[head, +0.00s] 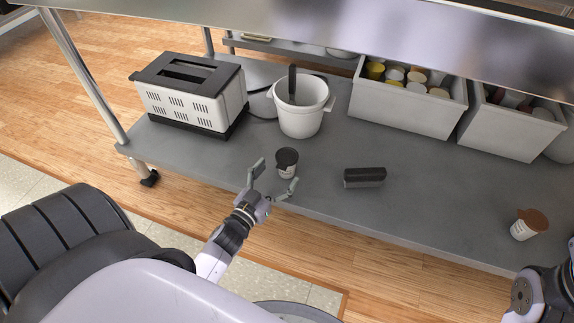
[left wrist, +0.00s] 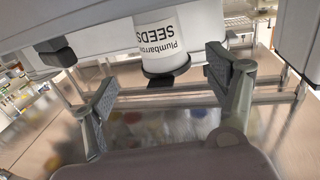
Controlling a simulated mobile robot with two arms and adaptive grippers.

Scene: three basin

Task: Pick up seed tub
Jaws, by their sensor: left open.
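The seed tub (head: 287,163) is a small white tub with a dark lid, standing near the front edge of the grey shelf. In the left wrist view the tub (left wrist: 162,42) appears upside down, with "Plumbarrow SEEDS" on its label. My left gripper (head: 277,176) is open at the tub, with one finger to its left and the other at its lower right. I cannot tell whether either finger touches it. My right gripper's fingers are out of view; only part of that arm shows at the lower right.
A white pot (head: 301,118) with a dark utensil stands behind the tub, and a toaster (head: 192,96) stands to the left. A dark block (head: 364,177) lies to the right. A brown-lidded cup (head: 526,226) is farther right. Grey bins (head: 405,108) stand at the back under an upper shelf.

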